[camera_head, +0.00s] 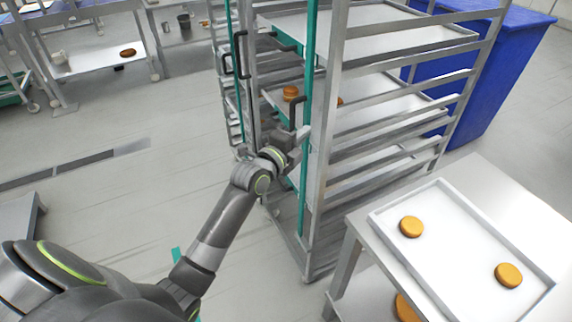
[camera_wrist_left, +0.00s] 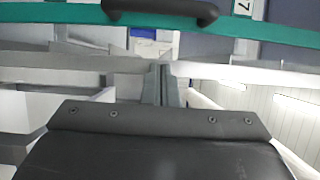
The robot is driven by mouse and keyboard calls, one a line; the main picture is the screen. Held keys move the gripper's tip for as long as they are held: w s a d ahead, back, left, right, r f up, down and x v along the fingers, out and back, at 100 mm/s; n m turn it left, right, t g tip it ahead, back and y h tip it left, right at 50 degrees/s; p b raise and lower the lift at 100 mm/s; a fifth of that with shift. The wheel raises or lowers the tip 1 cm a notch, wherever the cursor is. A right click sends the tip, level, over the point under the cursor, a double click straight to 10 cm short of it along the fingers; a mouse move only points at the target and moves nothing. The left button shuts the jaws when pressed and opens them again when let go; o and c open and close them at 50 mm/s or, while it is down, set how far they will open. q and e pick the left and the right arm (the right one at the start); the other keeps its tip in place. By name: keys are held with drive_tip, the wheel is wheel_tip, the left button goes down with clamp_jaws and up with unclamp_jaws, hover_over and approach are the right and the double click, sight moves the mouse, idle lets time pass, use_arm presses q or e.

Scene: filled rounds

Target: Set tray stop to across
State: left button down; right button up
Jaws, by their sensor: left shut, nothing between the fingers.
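The rack (camera_head: 334,130) is a tall metal frame with several trays on its rails. A teal upright bar (camera_head: 308,60) with black handles runs along its front; I take it to be the tray stop, but cannot tell its setting. My left gripper (camera_head: 297,136) is at this bar, just below a black handle (camera_head: 298,112). In the left wrist view my left gripper's fingers (camera_wrist_left: 163,84) are shut and empty. The teal bar (camera_wrist_left: 60,18) and a black handle (camera_wrist_left: 162,12) lie beyond the fingertips, apart from them in the picture. My right gripper is not in view.
A table (camera_head: 485,172) at the right bears a white tray (camera_head: 450,250) with two orange-brown rounds (camera_head: 411,227). A blue bin (camera_head: 500,70) stands behind the rack. Other metal tables (camera_head: 95,57) stand at the back left. The floor left of the rack (camera_head: 130,200) is mostly open.

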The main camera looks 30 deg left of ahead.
use_arm(q)
drive_tip(key=b+v, duration=0.2)
drive_tip(key=v, duration=0.7)
drive_tip(key=shift+s+a, duration=0.25)
drive_tip(key=shift+a, duration=0.1)
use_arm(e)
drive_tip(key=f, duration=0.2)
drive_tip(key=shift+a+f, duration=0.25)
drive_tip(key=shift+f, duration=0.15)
use_arm(q)
drive_tip(key=shift+f, duration=0.15)
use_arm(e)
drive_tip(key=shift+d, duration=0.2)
